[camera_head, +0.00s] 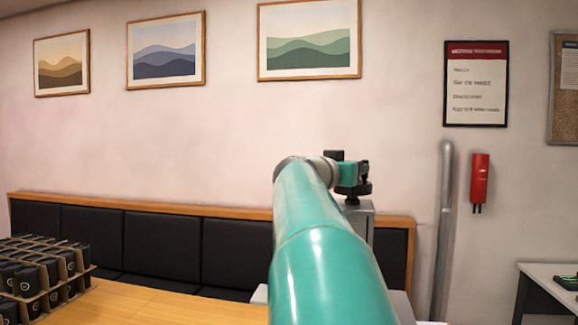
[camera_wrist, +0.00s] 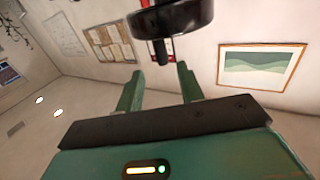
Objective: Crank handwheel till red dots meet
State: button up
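The black handwheel (camera_wrist: 172,17) fills the top of the wrist view, cut off by the frame edge. Its dark crank knob (camera_wrist: 160,50) points down in the picture, toward the gap between my fingers. My gripper (camera_wrist: 160,85) has two green fingers standing apart, with wall visible between them. I see no finger touching the knob. In the head view, a dark disc (camera_head: 353,189), apparently the handwheel, sits above a grey column (camera_head: 359,218). My teal arm hides much of the machine. No red dots are visible in either view.
A wooden table (camera_head: 135,305) with a divided cardboard box (camera_head: 45,275) of dark cups is at left. A black padded bench (camera_head: 160,245) lines the wall. A grey pipe (camera_head: 442,230) and red extinguisher (camera_head: 480,180) are right. A white-topped table (camera_head: 553,280) stands at far right.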

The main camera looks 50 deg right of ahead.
jog(key=d, duration=0.7)
jog(key=shift+d, duration=0.4)
grip_shut()
